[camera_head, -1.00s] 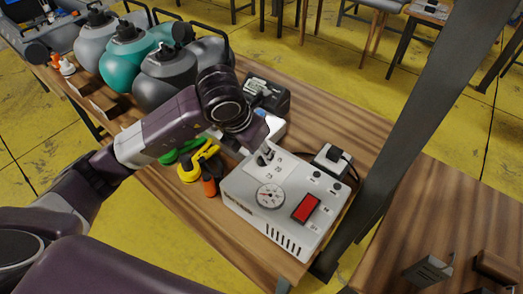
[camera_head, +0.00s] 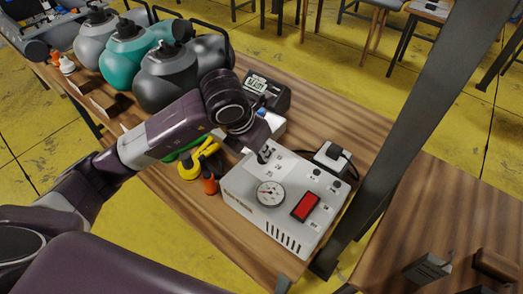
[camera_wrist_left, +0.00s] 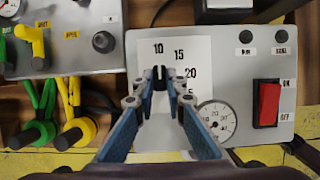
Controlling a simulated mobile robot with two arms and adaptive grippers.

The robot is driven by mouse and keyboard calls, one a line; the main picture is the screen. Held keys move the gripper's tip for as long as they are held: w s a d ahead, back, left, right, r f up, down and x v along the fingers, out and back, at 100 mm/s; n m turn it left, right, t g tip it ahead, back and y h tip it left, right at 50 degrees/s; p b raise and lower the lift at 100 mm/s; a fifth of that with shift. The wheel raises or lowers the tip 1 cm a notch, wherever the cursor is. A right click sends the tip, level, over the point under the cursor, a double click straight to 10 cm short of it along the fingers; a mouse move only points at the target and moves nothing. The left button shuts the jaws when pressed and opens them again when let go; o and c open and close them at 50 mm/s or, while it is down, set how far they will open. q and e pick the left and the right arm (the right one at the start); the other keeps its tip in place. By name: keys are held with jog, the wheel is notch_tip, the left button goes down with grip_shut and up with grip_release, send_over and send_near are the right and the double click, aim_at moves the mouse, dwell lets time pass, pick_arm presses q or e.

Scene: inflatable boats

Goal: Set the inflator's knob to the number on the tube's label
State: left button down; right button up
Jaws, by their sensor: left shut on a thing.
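The inflator (camera_head: 245,207) is a pale grey box with a round gauge (camera_head: 270,193) and a red rocker switch (camera_head: 305,207). It also shows in the left wrist view (camera_wrist_left: 285,105), with 10, 15 and 20 readable around its knob (camera_wrist_left: 160,80) and another number partly hidden. My left gripper (camera_head: 265,154) comes down over the knob and is shut on it. In the wrist view its blue fingers (camera_wrist_left: 160,78) hide most of the knob, so its pointer cannot be read. I cannot make out a tube label. My right gripper is not in view.
A black device with a display (camera_head: 265,90) stands behind the inflator. Grey and teal rounded containers (camera_head: 122,50) stand at the back left. A dark post (camera_head: 405,130) rises at right.

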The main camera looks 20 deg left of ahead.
pick_arm(q)
jog(key=shift+w+a+f+m+g+h+b, duration=0.15)
jog(key=shift+m+h+b, duration=0.15)
jog(key=shift+m+b, duration=0.7)
jog(key=shift+f+m+g+h+b, duration=0.15)
jog(key=shift+m+h+b, duration=0.15)
jog(key=shift+m+b, duration=0.65)
jog(key=shift+r+m+g+h+b, duration=0.2)
jog(key=shift+m+g+h+b, duration=0.1)
jog(key=shift+m+b, duration=0.75)
jog(key=shift+r+m+g+h+b, duration=0.1)
jog(key=shift+m+g+h+b, duration=0.2)
jog(key=shift+m+b, duration=0.6)
jog(key=shift+r, duration=0.1)
jog(key=c, duration=2)
grip_release()
jog(key=shift+o, duration=0.2)
